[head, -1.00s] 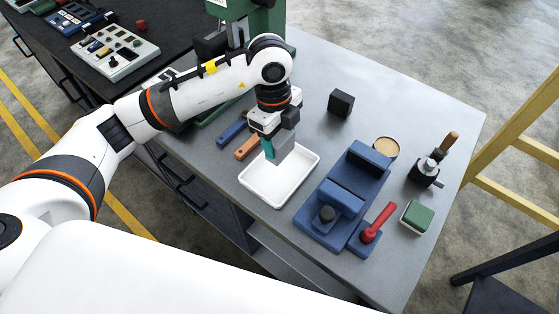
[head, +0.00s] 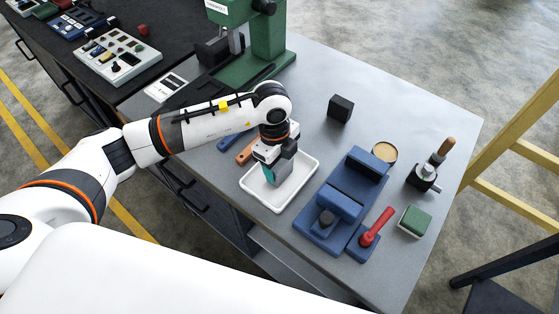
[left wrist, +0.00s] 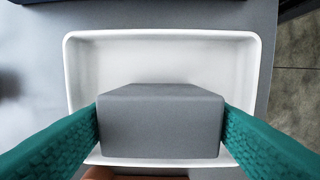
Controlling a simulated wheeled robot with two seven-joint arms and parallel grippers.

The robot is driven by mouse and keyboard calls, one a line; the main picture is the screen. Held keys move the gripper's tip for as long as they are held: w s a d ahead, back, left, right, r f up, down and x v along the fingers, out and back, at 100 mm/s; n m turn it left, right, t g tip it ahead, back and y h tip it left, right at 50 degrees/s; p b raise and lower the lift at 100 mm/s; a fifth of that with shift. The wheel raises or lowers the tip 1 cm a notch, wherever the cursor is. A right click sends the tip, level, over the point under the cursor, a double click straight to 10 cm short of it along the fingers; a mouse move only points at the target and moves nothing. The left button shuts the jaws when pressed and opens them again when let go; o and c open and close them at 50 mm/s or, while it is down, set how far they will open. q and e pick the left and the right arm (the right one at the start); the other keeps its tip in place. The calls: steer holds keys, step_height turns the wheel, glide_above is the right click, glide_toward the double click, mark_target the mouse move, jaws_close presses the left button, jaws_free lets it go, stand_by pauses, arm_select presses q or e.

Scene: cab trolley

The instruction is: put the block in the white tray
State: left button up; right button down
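The white tray (head: 302,190) lies on the grey table in front of my left arm. My left gripper (head: 272,176) is over the tray, pointing down, and shut on a grey block (head: 284,174). In the left wrist view the block (left wrist: 160,122) sits between the two teal fingers, with the white tray (left wrist: 160,60) around and below it. The fingers touch both sides of the block. I cannot tell whether the block's underside touches the tray floor. My right gripper is in neither view.
A blue fixture (head: 343,197) with a red-handled lever (head: 378,226) stands close to the tray's right. A black cube (head: 340,108), a round tin (head: 384,152) and a green-topped block (head: 414,221) are on the table. A green press (head: 268,45) stands behind.

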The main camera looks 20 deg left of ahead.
arm_select(q)
steer(key=shift+o, duration=1.3)
steer(key=shift+r, duration=0.55)
step_height(320, 180, up, 11)
steer(key=a+b, duration=0.1)
steer(key=b, duration=0.1)
steer(key=shift+r, duration=0.15)
